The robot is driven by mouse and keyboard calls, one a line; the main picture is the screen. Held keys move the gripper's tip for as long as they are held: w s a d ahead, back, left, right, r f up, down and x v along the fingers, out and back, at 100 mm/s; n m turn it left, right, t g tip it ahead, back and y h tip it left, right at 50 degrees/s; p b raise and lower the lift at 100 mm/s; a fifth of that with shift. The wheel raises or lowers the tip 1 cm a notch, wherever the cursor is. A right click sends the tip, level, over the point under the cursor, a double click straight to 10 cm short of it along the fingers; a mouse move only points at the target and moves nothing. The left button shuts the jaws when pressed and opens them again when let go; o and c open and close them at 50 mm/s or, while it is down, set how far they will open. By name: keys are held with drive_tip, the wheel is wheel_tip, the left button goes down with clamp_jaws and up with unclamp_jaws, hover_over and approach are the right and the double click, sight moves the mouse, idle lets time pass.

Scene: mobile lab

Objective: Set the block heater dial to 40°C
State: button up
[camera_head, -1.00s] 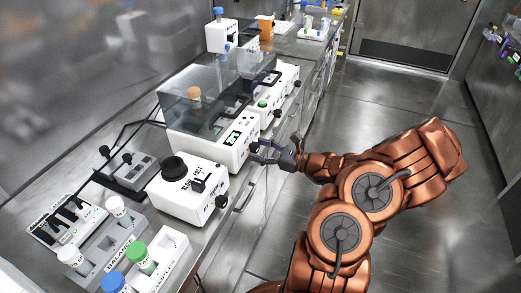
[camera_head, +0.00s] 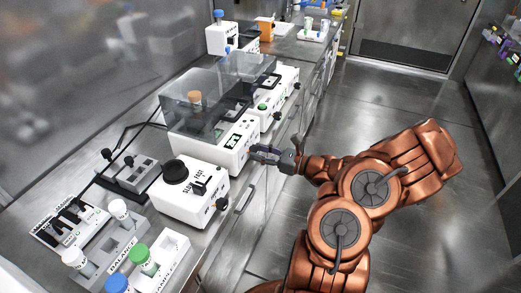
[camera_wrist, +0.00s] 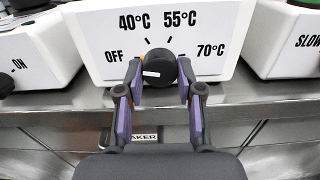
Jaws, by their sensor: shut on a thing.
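The block heater's white front (camera_wrist: 92,40) fills the middle of the wrist view, printed OFF, 40°C, 55°C and 70°C in an arc. Its black round dial (camera_wrist: 160,65) sits below the numbers, with a white mark on its left-hand side, toward OFF. My gripper (camera_wrist: 158,86) is shut on the dial, one finger on each side. In the head view my gripper (camera_head: 262,153) is at the front of a white device with a clear lid (camera_head: 192,100); the dial is hard to make out there.
A white device with a black knob (camera_head: 188,205) stands nearer on the bench. Tube racks (camera_head: 100,245) with capped tubes are at the front left. More devices (camera_head: 275,105) line the bench behind. The floor (camera_head: 390,105) to the right is clear.

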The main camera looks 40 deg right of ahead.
drive_tip(key=m+p, duration=0.1)
drive_tip(key=p, duration=0.1)
drive_tip(key=m+p, duration=0.2)
drive_tip(key=shift+r+p, duration=0.35)
drive_tip(key=m+p, duration=0.4)
drive_tip(key=shift+s+a+f+m, duration=0.1)
drive_tip(key=shift+a+f+m, duration=0.05)
drive_tip(key=shift+m, duration=0.15)
drive_tip(key=shift+m+p, duration=0.9)
drive_tip(key=shift+m, duration=0.1)
drive_tip(key=shift+f, duration=0.1)
drive_tip(key=o, duration=1.2)
drive_tip(key=shift+c, duration=0.2)
drive_tip(key=v, duration=1.2)
